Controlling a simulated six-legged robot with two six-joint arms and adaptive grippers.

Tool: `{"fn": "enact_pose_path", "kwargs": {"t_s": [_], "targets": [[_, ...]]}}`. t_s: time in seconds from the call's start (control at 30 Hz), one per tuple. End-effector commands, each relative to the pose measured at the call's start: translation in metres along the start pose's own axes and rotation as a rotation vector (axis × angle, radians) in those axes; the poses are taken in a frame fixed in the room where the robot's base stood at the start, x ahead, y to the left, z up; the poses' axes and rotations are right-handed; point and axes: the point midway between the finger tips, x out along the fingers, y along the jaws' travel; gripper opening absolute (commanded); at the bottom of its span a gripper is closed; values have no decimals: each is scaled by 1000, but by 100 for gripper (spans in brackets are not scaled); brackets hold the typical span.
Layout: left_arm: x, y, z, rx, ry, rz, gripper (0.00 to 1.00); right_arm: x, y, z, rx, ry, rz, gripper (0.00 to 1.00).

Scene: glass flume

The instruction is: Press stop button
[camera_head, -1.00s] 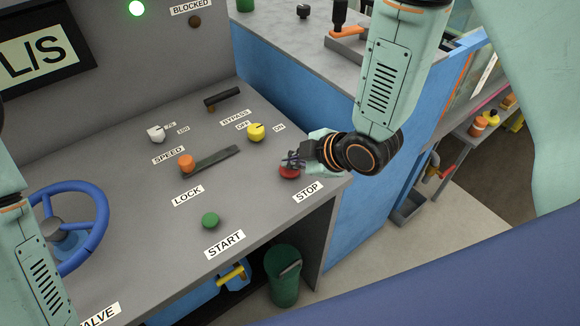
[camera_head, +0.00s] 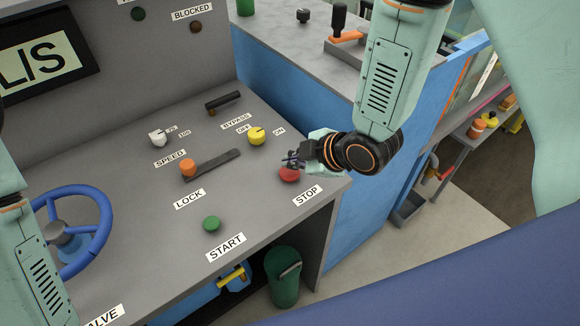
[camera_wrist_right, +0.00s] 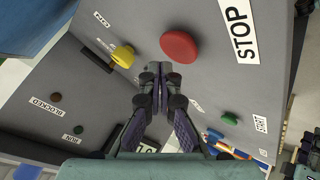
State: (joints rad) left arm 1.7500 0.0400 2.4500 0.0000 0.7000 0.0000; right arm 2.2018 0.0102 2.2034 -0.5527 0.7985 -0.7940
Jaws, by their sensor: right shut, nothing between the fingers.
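The red stop button (camera_head: 289,175) is a round knob on the grey console, beside the label STOP (camera_head: 306,195). My right gripper (camera_head: 292,158) is just above it in the head view and hides part of its top edge. In the wrist view the red button (camera_wrist_right: 179,46) lies just beyond the fingertips of my right gripper (camera_wrist_right: 160,70), with a small gap in the picture. The fingers are closed together and empty. My left gripper is out of view; only my left arm shows at the left edge.
The console (camera_head: 120,180) holds a green start button (camera_head: 211,223), a yellow bypass knob (camera_head: 257,135), an orange lock knob (camera_head: 188,167) with a dark bar, a white speed knob (camera_head: 157,139) and a blue valve wheel (camera_head: 103,232). A dark lamp (camera_head: 138,14) sits on the back panel.

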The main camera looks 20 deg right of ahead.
Motion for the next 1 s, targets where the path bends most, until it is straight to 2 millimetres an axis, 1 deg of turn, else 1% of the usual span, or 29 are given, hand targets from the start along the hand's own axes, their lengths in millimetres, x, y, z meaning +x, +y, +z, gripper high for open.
{"fn": "enact_pose_path", "kwargs": {"t_s": [0.03, 0.27, 0.4, 1.0], "targets": [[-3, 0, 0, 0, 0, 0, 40, -2, 1, -2, 0, 0, -1, 0], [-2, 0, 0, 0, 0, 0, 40, -1, 1, -1, 0, 0, -1, 0], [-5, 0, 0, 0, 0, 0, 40, -4, 2, -3, 0, 0, -1, 0], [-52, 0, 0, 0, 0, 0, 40, -40, 28, -29, 0, 0, -1, 0]]}}
